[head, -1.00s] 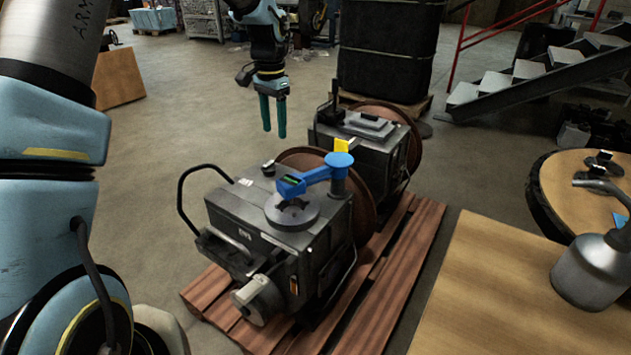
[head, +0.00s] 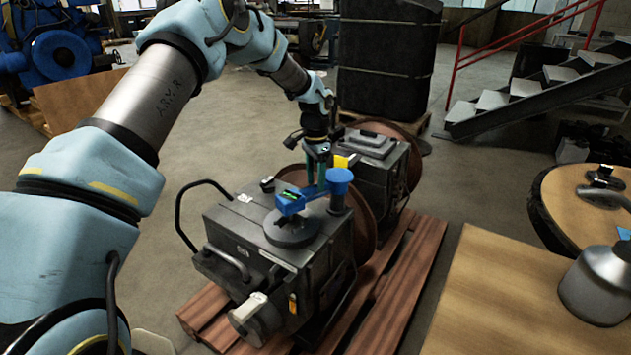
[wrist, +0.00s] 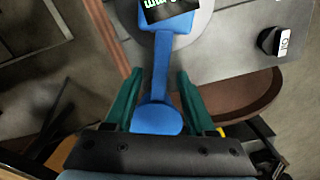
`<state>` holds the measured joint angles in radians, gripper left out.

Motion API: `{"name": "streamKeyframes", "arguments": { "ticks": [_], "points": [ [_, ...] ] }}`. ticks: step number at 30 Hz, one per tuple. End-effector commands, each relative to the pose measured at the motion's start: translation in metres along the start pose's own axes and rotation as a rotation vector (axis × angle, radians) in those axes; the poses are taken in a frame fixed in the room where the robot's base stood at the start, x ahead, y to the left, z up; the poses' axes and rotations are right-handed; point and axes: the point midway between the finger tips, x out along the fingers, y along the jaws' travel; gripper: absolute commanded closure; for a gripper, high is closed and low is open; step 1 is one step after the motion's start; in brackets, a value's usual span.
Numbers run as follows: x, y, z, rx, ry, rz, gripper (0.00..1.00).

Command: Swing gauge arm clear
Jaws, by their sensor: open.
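The blue gauge arm (head: 318,191) sits on top of the nearer dark machine housing (head: 295,255). Its round blue cap (head: 339,178) is on a post at the right, and its head with a green-lit display (head: 290,203) is over a round grey disc (head: 290,228). My gripper (head: 317,183) points down at the far side of the arm. In the wrist view, its open green fingers (wrist: 159,76) lie on either side of the blue bar (wrist: 161,70), near the round cap (wrist: 156,119). Gaps show on both sides; fingertip depth is unclear.
A second dark housing (head: 367,150) with a yellow part stands just behind. A black cap (head: 267,184) and a bent handle (head: 181,213) are at the left of the nearer housing. A wooden table (head: 505,295) with a metal can (head: 598,283) stands at the right.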

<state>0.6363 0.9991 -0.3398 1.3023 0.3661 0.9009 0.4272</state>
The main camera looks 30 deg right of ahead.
Motion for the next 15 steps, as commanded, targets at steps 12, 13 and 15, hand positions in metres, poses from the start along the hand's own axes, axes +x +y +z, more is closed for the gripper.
{"name": "streamKeyframes", "arguments": {
  "ticks": [12,13,15],
  "points": [
    [0.0127,0.0000,0.0001,0.000,0.001,0.000,0.45],
    [0.0127,0.0000,0.0001,0.000,0.000,0.000,0.45],
    [0.0126,0.0000,0.0001,0.000,0.000,0.000,0.52]
  ]
}}
